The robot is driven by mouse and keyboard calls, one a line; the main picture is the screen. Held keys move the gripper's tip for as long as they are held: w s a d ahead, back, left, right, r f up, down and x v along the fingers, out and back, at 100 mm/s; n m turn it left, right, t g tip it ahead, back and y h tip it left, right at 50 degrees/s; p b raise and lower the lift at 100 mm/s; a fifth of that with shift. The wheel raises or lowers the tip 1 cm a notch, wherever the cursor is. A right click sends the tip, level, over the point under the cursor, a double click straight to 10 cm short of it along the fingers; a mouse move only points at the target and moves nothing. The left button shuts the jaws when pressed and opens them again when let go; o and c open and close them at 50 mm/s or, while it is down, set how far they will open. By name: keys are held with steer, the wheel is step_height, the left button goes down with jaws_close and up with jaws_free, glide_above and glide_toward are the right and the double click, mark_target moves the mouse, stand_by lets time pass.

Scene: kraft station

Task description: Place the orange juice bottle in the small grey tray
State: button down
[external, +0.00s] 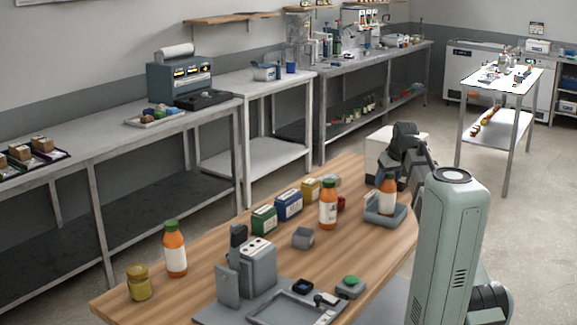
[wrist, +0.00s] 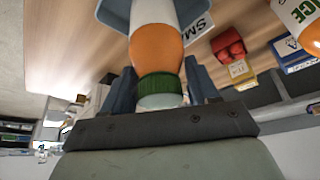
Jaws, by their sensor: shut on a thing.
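An orange juice bottle (external: 388,197) with a white label stands upright at the small grey tray (external: 373,219) on the right of the wooden table. My gripper (external: 388,178) is above the tray and shut on the bottle's upper end. In the wrist view, the fingers are either side of the green cap (wrist: 160,87), and the orange bottle neck (wrist: 156,48) points to the tray (wrist: 113,13). The bottle's base looks to be inside the tray walls; whether it touches the floor is hidden.
Another juice bottle (external: 328,205) stands left of the tray, and a third (external: 175,250) farther left. A red item (wrist: 228,45) lies near the tray.

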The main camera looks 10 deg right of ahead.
steer(key=shift+f, duration=0.2)
steer(key=shift+c, duration=1.4)
jaws_free()
steer(key=shift+r, duration=0.15)
steer(key=v, duration=1.2)
steer(key=shift+d, duration=0.1)
